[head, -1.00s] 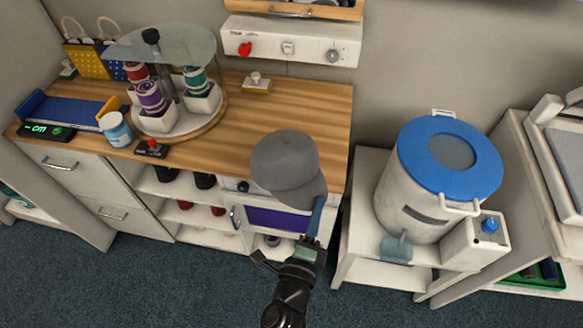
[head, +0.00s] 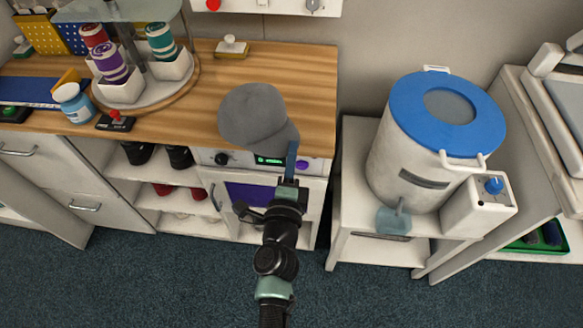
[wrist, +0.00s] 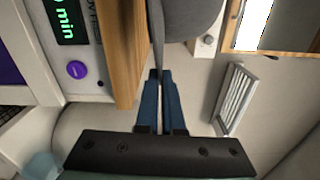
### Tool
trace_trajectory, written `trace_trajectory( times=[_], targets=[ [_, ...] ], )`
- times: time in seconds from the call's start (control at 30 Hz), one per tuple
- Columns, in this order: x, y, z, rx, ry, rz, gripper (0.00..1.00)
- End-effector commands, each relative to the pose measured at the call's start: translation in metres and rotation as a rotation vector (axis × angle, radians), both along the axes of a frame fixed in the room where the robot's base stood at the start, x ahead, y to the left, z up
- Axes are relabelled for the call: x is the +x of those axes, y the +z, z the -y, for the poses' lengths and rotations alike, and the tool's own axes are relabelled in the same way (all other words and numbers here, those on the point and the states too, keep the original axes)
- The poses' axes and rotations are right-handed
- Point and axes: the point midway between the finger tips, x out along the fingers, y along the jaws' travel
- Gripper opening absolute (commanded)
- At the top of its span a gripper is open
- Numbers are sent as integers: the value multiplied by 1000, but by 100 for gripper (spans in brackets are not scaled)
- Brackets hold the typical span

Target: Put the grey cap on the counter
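The grey cap (head: 254,114) is over the front edge of the wooden counter (head: 310,85), its brim pointing toward me. In the wrist view the cap (wrist: 188,25) is close beside the counter's wooden edge (wrist: 119,45); I cannot tell whether it touches the top. My gripper (head: 291,160) is at the counter's front, with its blue fingers at the brim. In the wrist view the two fingers of my gripper (wrist: 160,78) are close together on the brim's edge. The cap hides part of the counter's front edge.
A turntable stand with cups (head: 130,85) is on the counter's left. A sponge-like block (head: 232,48) lies behind the cap. A white drum with a blue lid (head: 420,150) stands to the right.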

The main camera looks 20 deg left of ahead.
Motion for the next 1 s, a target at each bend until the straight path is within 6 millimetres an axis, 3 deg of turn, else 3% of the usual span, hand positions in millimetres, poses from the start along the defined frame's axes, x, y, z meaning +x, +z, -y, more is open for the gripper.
trace_trajectory(
  times=[0.27,0.7,0.9,1.0],
  targets=[
    [0,-34,0,-1,1,0,0],
    [0,-38,0,0,0,0,0],
    [0,-37,0,0,0,0,35],
    [0,-37,0,0,0,0,35]
  ],
)
